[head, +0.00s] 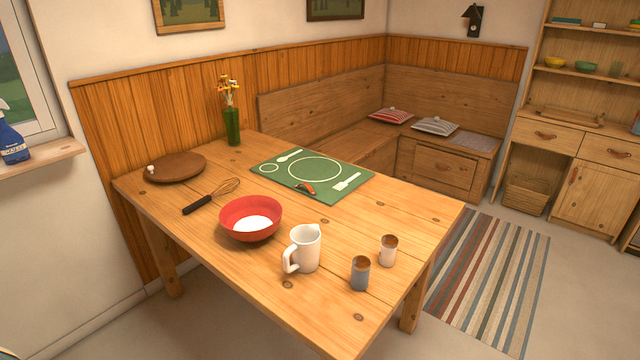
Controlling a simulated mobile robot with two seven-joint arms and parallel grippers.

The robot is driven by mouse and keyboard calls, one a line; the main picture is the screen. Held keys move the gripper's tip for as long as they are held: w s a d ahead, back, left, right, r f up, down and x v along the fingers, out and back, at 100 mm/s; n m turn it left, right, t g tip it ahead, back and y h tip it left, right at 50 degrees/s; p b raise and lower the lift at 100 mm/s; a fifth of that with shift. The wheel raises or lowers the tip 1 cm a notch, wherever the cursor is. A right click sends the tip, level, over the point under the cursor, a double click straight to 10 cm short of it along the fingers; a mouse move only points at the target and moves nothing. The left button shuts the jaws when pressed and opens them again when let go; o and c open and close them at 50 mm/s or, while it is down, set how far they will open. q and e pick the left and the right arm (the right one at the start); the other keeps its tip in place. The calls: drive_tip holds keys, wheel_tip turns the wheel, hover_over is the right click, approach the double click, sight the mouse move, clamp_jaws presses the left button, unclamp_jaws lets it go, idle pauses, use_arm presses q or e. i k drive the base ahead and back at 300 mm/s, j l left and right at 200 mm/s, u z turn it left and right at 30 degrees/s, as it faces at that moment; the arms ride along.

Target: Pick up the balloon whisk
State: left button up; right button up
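The balloon whisk (212,195) lies flat on the wooden table (330,240). Its black handle points to the lower left and its wire balloon to the upper right. It lies between the round brown wooden board and the red bowl, apart from both. Neither of my grippers shows in the head view.
A red bowl (251,217) with white contents, a white jug (303,249) and two small cups (360,272) (388,249) stand nearer the front. A round board (175,167), a green vase (232,126) and a green mat (312,174) are farther back.

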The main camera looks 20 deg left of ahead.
sight(189, 209)
drive_tip(key=u, duration=1.25)
drive_tip(key=i+j+z, duration=0.1)
drive_tip(key=i+j, duration=0.25)
drive_tip(key=i+j+z, duration=0.15)
drive_tip(key=i+j, duration=0.15)
drive_tip(key=i+j+z, duration=0.1)
drive_tip(key=i+j, duration=0.2)
drive_tip(key=j, duration=0.15)
drive_tip(key=i+j+z, duration=0.15)
drive_tip(key=i+j, duration=0.15)
drive_tip(key=j, duration=0.15)
drive_tip(key=i+j+z, duration=0.1)
drive_tip(key=i+j, duration=0.15)
drive_tip(key=j, duration=0.2)
